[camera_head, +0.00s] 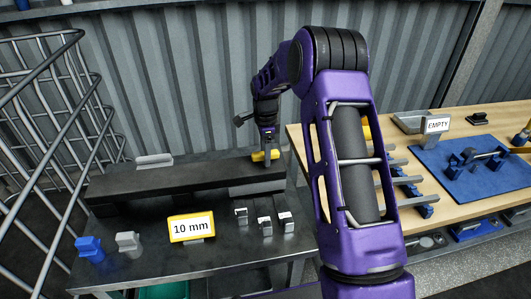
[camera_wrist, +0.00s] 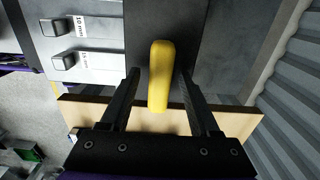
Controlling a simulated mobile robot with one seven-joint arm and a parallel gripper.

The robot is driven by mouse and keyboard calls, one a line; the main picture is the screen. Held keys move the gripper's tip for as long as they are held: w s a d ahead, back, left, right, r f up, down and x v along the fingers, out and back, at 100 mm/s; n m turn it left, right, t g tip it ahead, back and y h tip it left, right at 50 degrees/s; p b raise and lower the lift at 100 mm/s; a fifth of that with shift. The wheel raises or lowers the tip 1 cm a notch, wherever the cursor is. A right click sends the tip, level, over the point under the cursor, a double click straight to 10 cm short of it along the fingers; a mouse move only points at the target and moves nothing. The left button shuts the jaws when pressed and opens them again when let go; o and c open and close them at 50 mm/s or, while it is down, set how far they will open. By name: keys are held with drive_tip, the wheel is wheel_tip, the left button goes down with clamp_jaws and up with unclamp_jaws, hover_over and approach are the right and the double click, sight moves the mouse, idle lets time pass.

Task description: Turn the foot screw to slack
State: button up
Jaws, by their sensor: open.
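A yellow bar-shaped handle (camera_head: 258,156), seemingly the foot screw's, sits at the right end of a long dark beam (camera_head: 170,181) on the dark bench. In the wrist view the yellow handle (camera_wrist: 160,85) lies lengthwise between the two black fingers. My gripper (camera_head: 268,158) points down at it in the head view, and it also shows in the wrist view (camera_wrist: 157,76). The jaws are open, one finger on each side of the handle, with a narrow gap visible on both sides. The screw's shaft below the handle is hidden.
A yellow-framed "10 mm" sign (camera_head: 191,228), several small grey labelled blocks (camera_head: 264,226) and a blue block (camera_head: 90,248) stand on the bench in front. A wire rack (camera_head: 45,130) is at left. A wooden table (camera_head: 400,152) with a blue mat is at right; a corrugated wall is behind.

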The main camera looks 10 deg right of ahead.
clamp_jaws()
drive_tip(key=shift+n, duration=0.3)
idle(0.3)
drive_tip(key=n, duration=0.3)
drive_tip(key=shift+n, duration=0.3)
drive_tip(key=n, duration=0.4)
drive_tip(key=shift+n, duration=0.3)
drive_tip(key=n, duration=0.4)
drive_tip(key=shift+n, duration=2.5)
